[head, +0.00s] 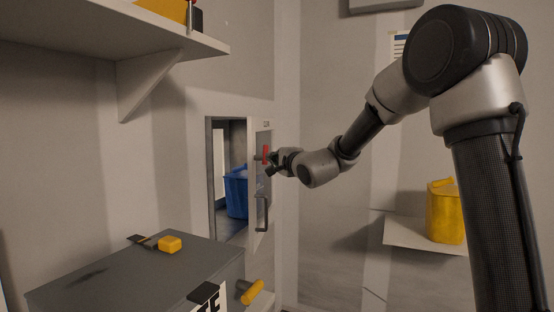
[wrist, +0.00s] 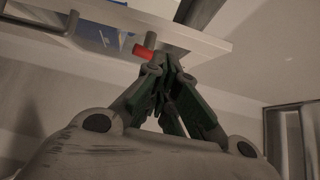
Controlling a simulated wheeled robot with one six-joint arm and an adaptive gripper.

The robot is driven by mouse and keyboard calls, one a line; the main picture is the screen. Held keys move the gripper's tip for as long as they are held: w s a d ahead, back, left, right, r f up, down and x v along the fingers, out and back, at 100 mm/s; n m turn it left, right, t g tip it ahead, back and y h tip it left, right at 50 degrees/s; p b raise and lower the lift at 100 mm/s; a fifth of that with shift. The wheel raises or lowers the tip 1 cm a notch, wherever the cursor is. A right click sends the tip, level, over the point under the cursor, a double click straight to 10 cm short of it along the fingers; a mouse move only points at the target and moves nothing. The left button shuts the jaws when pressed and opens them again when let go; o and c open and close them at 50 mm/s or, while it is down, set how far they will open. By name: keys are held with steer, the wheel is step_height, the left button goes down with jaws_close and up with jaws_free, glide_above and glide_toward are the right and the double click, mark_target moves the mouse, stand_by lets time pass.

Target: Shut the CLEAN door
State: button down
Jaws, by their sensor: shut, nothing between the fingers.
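The door (head: 262,180) stands open at the right side of a wall opening in the head view, swung out and seen at a steep angle. It has a grey bar handle (head: 262,214) low down and a red-tipped latch (head: 265,153) higher up. A small label above it is too small to read. My gripper (head: 271,162) is shut and empty, close beside the red latch. In the wrist view my shut fingertips (wrist: 158,62) lie just below the red tip (wrist: 143,51) and the door's pale edge (wrist: 200,36). I cannot tell whether they touch.
A blue container (head: 236,193) shows through the opening. A grey cabinet (head: 120,280) with a yellow-knobbed lever (head: 169,244) stands at the lower left. A shelf (head: 110,28) juts out above. A yellow container (head: 445,212) stands on a right-hand shelf (head: 410,236).

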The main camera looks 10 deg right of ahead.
steer(key=w+d+f+n+g+y, duration=0.1)
steer(key=w+d+f+n, duration=0.15)
steer(key=d+f, duration=0.55)
steer(key=w+d+f+n+g+y, duration=0.1)
steer(key=w+d+f, duration=0.3)
steer(key=d+f, duration=0.35)
steer(key=w+a+y, duration=0.1)
steer(key=w+a, duration=0.2)
steer(key=a, duration=0.3)
steer(key=w+a+f+n+g+y, duration=0.1)
steer(key=w+a+y, duration=0.1)
steer(key=a, duration=0.5)
steer(key=shift+w+g, duration=0.3)
steer(key=shift+w, duration=0.25)
steer(key=shift+n, duration=0.25)
